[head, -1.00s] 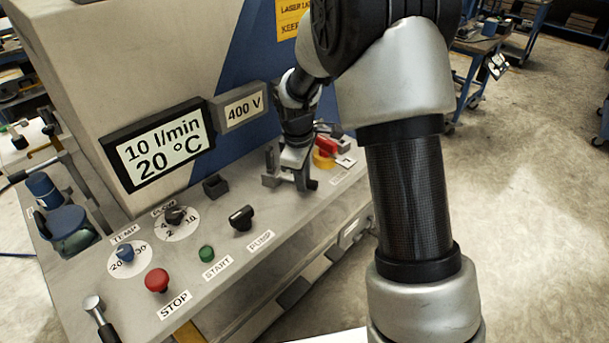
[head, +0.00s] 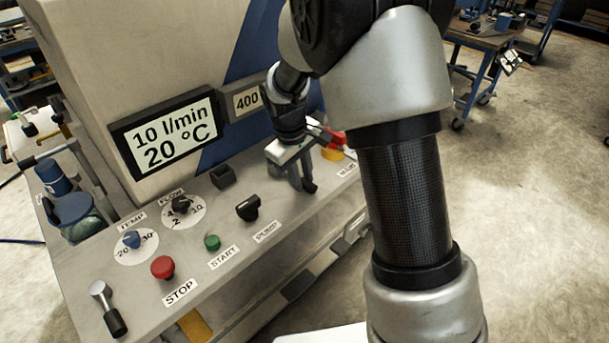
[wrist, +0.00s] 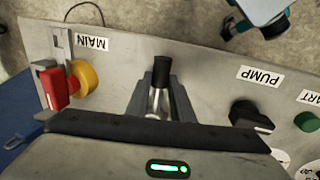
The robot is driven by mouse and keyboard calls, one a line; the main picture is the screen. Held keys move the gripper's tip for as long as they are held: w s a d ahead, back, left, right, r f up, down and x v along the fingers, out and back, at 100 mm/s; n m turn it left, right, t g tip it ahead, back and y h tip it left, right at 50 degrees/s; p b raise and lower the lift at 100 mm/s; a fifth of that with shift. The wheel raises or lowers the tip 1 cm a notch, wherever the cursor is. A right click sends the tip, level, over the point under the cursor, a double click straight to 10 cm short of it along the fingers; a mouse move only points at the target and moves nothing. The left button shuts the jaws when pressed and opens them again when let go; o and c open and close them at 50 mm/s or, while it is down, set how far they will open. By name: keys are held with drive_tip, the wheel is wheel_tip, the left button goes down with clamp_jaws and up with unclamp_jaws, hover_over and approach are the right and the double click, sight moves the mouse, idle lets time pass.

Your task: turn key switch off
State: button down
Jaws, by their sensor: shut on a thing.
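My gripper (head: 298,183) is low over the sloping panel, between the PUMP knob and the red main switch.
The red main switch handle (wrist: 50,83) on its yellow base (wrist: 85,77) stands close beside my gripper. The black PUMP knob (head: 247,208), green START button (head: 212,242) and red STOP button (head: 163,267) lie left. A display (head: 168,136) reads 10 l/min, 20 °C.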

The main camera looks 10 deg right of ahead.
drive_tip(key=shift+a, duration=0.15)
idle(0.5)
drive_tip(key=c, duration=1.6)
unclamp_jaws()
drive_tip(key=shift+o, duration=0.2)
wheel_tip(320, 180, up, 17)
drive_tip(key=s+a+p, duration=0.2)
drive_tip(key=shift+a, duration=0.4)
drive_tip(key=shift+r, duration=0.1)
